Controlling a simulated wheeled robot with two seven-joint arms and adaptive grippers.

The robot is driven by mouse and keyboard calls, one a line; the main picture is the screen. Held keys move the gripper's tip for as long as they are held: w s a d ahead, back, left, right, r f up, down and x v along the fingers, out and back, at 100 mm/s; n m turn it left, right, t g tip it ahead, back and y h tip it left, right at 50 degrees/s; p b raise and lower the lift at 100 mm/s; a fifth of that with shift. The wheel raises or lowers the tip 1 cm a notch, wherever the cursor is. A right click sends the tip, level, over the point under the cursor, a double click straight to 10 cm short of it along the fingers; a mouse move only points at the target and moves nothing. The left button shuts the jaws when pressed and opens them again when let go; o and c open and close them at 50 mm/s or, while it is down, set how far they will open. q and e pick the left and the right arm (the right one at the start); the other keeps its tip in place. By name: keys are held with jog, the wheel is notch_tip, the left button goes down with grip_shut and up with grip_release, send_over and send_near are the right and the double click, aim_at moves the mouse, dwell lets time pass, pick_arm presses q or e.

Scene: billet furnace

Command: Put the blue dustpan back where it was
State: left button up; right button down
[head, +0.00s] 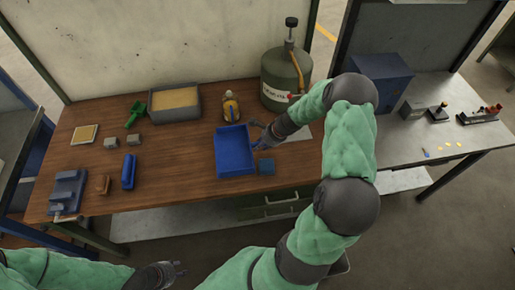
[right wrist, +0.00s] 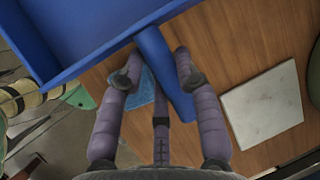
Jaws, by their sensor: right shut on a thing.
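The blue dustpan (head: 234,160) lies at the right part of the wooden workbench (head: 185,195) in the head view, its handle toward my right gripper. My right gripper (head: 258,138) is at the handle side. In the right wrist view the blue pan (right wrist: 85,45) fills the upper left, and its handle (right wrist: 163,72) runs between the fingers of my right gripper (right wrist: 158,72), which is shut on it. Whether the pan touches the bench is hard to tell. My left gripper (head: 178,270) is in front of the bench, low in the head view, away from the dustpan; its jaw opening is unclear.
A blue square (head: 266,167) and a pale tile (head: 297,134) lie near the dustpan. A gas cylinder (head: 284,78), a yellow bottle-like item (head: 230,107) and a sand-filled box (head: 160,114) stand behind. A blue bar (head: 129,171) and a vise (head: 68,190) are left. Bare wood lies left of the pan.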

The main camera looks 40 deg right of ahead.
aim_at(244, 148)
jog(key=w+f, duration=0.2)
jog(key=shift+w+d+f, duration=0.2)
jog(key=shift+w+f, duration=0.05)
jog(key=shift+f, duration=0.1)
jog(key=shift+w+f, duration=0.15)
jog(key=shift+f, duration=0.05)
notch_tip(244, 148, down, 4)
jog(key=shift+w+r, duration=0.15)
jog(key=shift+r, duration=0.2)
jog(key=shift+b, duration=0.35)
jog(key=c, duration=0.9)
grip_release()
